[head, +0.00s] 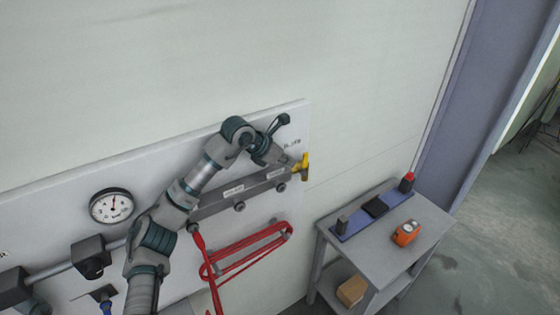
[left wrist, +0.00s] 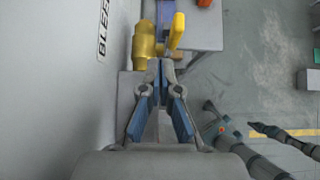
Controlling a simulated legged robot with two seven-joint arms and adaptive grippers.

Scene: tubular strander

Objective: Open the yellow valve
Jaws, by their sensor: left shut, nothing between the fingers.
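The yellow valve (head: 304,166) sits at the right end of a grey manifold bar on the wall panel. In the left wrist view its round yellow body (left wrist: 144,45) and its yellow handle (left wrist: 177,30) show just ahead of the fingertips. My left gripper (head: 284,160) reaches in from the left and is close to the valve, a little left of it in the head view. In the left wrist view the left gripper's fingertips (left wrist: 160,66) are together and empty, just short of the valve. Whether they touch it cannot be told.
A pressure gauge (head: 112,206) and a red hose (head: 245,250) are on the white panel. A label (left wrist: 102,38) is beside the valve. A grey cart (head: 430,220) stands to the right, with an orange device (head: 405,233) on top and a box (head: 351,291) below.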

